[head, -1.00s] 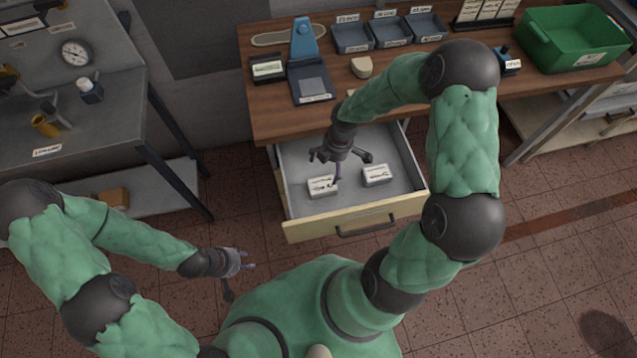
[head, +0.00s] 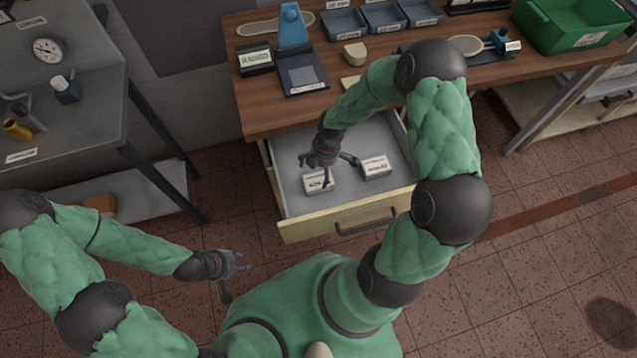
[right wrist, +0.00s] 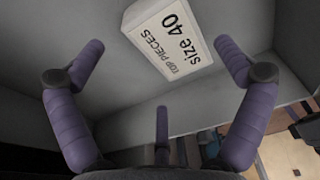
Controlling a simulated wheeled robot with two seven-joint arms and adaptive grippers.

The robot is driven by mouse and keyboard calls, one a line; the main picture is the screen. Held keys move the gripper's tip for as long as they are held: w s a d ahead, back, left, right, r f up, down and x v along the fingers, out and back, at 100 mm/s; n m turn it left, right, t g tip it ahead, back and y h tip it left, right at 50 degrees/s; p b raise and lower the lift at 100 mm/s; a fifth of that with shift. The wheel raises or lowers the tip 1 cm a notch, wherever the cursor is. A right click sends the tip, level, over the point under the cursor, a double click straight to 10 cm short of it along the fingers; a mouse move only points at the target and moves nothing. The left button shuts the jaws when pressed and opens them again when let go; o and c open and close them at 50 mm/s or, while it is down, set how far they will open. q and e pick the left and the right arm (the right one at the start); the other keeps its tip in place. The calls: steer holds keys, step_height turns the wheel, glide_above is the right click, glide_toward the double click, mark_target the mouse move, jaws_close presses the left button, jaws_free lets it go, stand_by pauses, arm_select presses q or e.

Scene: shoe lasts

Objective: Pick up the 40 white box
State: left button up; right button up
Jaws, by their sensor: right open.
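A white box (right wrist: 172,38) marked "size 40 TOP PIECES" lies in the right wrist view, ahead of and between the spread purple fingers of my right gripper (right wrist: 160,62). The gripper is open and does not hold it. In the head view my right gripper (head: 319,168) hangs in the open drawer (head: 290,200), over the left of two white boxes (head: 317,183), which appears to be this one and is partly covered by a finger. The other white box (head: 376,168) lies to its right. My left gripper (head: 238,264) is open and empty, above the floor left of the drawer.
The wooden bench (head: 262,118) stands above and behind the drawer, with grey bins (head: 382,17), a blue device (head: 292,28) and a green crate (head: 570,28). The drawer's front panel (head: 325,220) and side walls surround the boxes. A grey metal table (head: 75,120) stands at left.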

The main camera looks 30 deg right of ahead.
mark_target(318, 177)
steer(key=f, duration=0.1)
steer(key=f+b, duration=0.1)
steer(key=f, duration=0.1)
steer(key=a+f+b, duration=0.1)
steer(key=shift+s+f, duration=0.1)
steer(key=shift+f, duration=0.3)
steer(key=shift+r, duration=0.1)
steer(key=c, duration=1.1)
